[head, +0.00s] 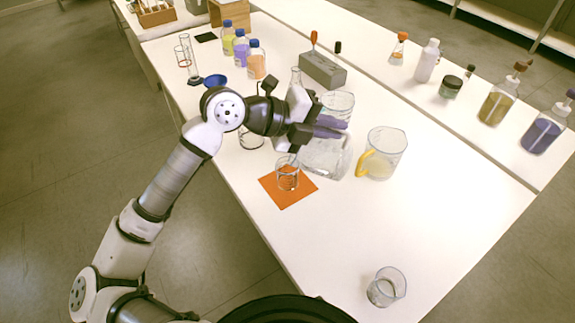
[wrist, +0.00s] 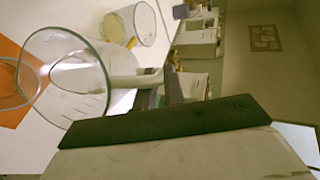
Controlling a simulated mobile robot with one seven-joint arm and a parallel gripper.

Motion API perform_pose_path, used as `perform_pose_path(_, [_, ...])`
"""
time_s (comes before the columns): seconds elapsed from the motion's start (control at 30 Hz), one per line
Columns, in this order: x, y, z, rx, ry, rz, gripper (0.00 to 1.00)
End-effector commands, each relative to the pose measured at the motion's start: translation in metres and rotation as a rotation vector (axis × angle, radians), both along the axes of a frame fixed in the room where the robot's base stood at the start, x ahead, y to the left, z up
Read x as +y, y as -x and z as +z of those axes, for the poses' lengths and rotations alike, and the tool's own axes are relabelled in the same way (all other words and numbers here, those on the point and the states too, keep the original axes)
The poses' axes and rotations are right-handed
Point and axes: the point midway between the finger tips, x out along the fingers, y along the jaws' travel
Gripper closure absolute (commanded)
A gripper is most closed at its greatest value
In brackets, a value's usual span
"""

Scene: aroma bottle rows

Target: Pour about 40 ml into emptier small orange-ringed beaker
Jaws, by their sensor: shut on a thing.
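My gripper (head: 325,128) is shut on a clear glass vessel (head: 326,157), holding it tilted with its mouth toward the left. In the wrist view the vessel's wide rim (wrist: 68,88) faces me; I cannot tell its liquid level. A small glass beaker (head: 288,178) stands upright on an orange mat (head: 292,200), just below and left of the vessel's mouth; it also shows in the wrist view (wrist: 12,88). I see no clear stream between them. Another small glass beaker (head: 251,139) is partly hidden behind my arm. I cannot make out orange rings on either.
A yellow-handled jug (head: 385,150) with pale yellow liquid stands to the right. A clear beaker (head: 338,104) stands behind my gripper, near a grey block (head: 322,70). A tilted-looking glass (head: 386,287) is near the front edge. Coloured bottles (head: 241,50) stand at the back. The right front is mostly clear.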

Motion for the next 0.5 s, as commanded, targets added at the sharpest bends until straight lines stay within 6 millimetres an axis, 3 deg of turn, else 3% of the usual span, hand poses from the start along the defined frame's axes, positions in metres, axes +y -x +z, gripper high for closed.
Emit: perform_pose_path(0.5, [0.0071, -0.0013, 0.0015, 0.011, 0.059, 0.001, 1.0])
